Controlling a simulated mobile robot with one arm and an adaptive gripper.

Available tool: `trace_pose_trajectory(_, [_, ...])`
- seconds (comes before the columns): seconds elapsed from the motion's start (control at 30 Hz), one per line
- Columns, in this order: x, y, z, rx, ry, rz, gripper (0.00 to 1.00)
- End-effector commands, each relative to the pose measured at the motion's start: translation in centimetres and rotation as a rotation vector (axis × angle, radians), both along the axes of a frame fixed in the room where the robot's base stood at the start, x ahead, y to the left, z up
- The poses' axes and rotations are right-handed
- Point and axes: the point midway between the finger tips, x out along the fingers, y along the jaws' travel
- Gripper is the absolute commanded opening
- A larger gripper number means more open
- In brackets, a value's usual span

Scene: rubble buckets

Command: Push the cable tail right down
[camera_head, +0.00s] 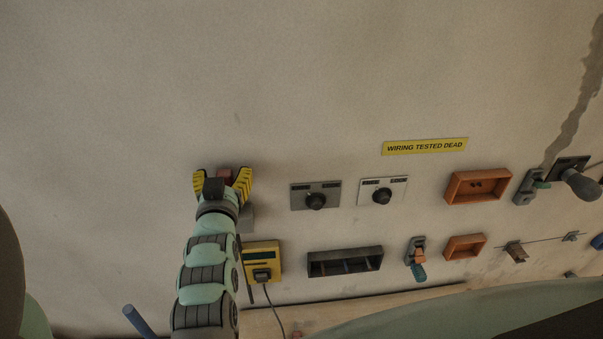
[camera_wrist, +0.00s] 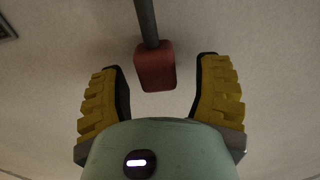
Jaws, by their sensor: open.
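My gripper (camera_head: 222,176) is raised in front of the wall at the left, its two yellow ribbed fingers spread apart. A dull red block (camera_wrist: 155,68) on the end of a dark grey rod (camera_wrist: 146,20) stands between the fingers in the wrist view, with gaps on both sides. A thin dark cable (camera_head: 273,311) hangs from a plug on a yellow box (camera_head: 262,248), right of my arm. I cannot tell which part is the cable tail.
Right of my gripper are two grey switch plates (camera_head: 301,202) (camera_head: 367,197), a dark slotted tray (camera_head: 345,251) and orange boxes (camera_head: 452,198). A yellow sign (camera_head: 424,146) reads "WIRING TESTED DEAD". A grey block (camera_head: 245,218) sits beside my wrist. The wall above is bare.

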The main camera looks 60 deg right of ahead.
Motion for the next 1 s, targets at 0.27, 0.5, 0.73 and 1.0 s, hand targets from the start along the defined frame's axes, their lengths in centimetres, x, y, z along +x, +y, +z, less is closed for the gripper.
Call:
trace_pose_trajectory(0.27, [-3.0,3.0,-0.2,0.004,0.002,-0.008,0.64])
trace_pose_trajectory(0.5, [-5.4,5.8,-0.1,0.004,0.005,-0.009,0.64])
trace_pose_trajectory(0.73, [-7.1,7.7,-0.1,0.002,0.003,-0.009,0.64])
trace_pose_trajectory(1.0, [-7.5,8.4,-0.1,0.004,0.0,-0.007,0.64])
